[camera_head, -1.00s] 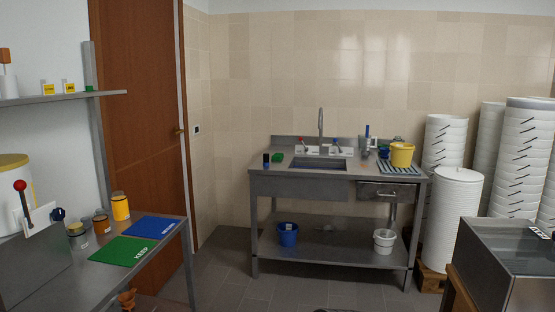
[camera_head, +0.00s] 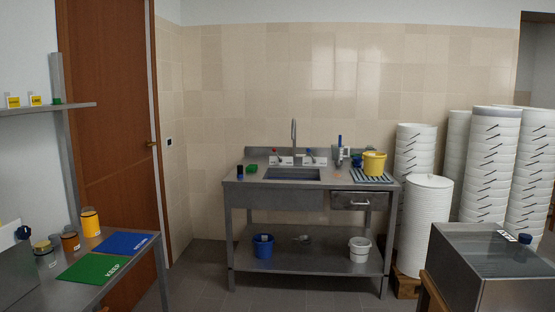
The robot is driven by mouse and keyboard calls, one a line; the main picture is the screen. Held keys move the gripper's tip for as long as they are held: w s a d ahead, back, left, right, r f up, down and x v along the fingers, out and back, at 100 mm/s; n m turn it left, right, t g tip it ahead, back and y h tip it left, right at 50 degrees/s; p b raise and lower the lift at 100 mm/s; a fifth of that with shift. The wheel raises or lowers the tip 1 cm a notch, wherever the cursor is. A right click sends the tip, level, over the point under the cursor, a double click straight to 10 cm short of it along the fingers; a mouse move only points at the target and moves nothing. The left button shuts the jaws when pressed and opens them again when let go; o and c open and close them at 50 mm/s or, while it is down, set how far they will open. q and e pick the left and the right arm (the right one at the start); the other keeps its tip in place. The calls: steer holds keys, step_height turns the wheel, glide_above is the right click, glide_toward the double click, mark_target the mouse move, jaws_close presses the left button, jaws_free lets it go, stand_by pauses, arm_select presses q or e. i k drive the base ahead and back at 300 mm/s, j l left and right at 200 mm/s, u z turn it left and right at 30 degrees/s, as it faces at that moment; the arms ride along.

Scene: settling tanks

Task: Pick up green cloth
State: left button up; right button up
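A small green item (camera_head: 252,168), which looks like a folded cloth, lies on the steel sink table (camera_head: 300,188) at the left of the basin. It is too small to be sure that it is cloth. Another small green item (camera_head: 57,101) sits at the end of the wall shelf on the left, and its kind cannot be told. Neither of my grippers is in view.
A dark bottle (camera_head: 240,172) stands next to the green item. A yellow bucket (camera_head: 374,164) is at the table's right. A side table with a green mat (camera_head: 94,268) stands left, a steel tank (camera_head: 490,270) right. The floor between is clear.

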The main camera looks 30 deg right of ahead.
mark_target(251, 168)
steer(key=z, duration=0.75)
steer(key=i+j+z, duration=0.15)
steer(key=i, duration=1)
steer(key=i+l, duration=0.15)
steer(key=i, duration=0.65)
steer(key=i+l, duration=0.15)
steer(key=i, duration=0.7)
steer(key=i+l+z, duration=0.1)
steer(key=i, duration=0.7)
steer(key=i+j+u, duration=0.2)
steer(key=i+u, duration=0.6)
steer(key=i, duration=0.15)
steer(key=i+u, duration=0.4)
steer(key=i, duration=0.15)
steer(key=i+l+u, duration=0.35)
steer(key=i+u, duration=0.3)
steer(key=i, duration=0.6)
steer(key=z, duration=0.85)
